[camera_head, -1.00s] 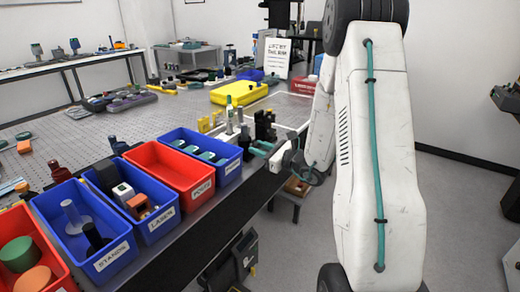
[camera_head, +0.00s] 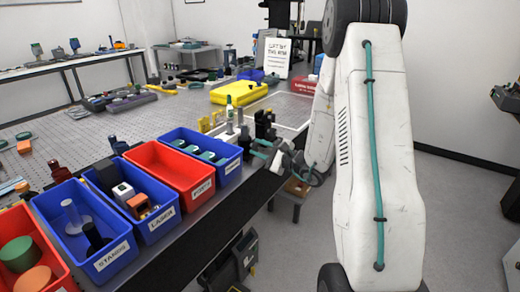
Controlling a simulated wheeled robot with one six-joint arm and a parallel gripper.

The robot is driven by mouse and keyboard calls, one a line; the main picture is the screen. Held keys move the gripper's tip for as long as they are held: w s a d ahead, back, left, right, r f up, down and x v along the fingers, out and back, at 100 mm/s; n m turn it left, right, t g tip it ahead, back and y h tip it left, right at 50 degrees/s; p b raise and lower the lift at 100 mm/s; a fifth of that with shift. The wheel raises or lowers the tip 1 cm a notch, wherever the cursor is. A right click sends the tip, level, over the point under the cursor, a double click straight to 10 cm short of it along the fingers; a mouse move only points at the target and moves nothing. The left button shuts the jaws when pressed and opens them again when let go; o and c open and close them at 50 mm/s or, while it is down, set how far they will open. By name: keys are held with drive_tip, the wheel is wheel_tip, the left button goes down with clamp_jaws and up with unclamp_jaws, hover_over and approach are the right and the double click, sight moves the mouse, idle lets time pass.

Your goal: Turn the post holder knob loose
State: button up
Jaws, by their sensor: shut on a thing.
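My gripper (camera_head: 259,148) is at the near edge of the optical table, just right of the blue end bin. It is shut on a small part low on a dark post holder (camera_head: 264,124), which I take to be the post holder knob. The knob itself is hidden between the fingers and too small to make out. The dark post holder stands upright on the table, behind the gripper. My white arm reaches in from the right and covers part of the table's right side.
A row of bins runs along the table's near edge: a blue one (camera_head: 238,169) nearest the gripper, then a red one (camera_head: 140,151) and others. A yellow case (camera_head: 238,93) lies behind. A white sign (camera_head: 272,55) stands farther back.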

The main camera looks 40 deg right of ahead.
drive_tip(key=n, duration=0.5)
drive_tip(key=shift+n, duration=0.4)
drive_tip(key=shift+n+y, duration=0.3)
drive_tip(key=shift+n, duration=1.9)
drive_tip(key=o, duration=1)
drive_tip(key=shift+c, duration=0.2)
drive_tip(key=shift+s, duration=0.1)
drive_tip(key=v, duration=0.7)
drive_tip(key=shift+s+d, duration=0.2)
drive_tip(key=shift+s, duration=0.1)
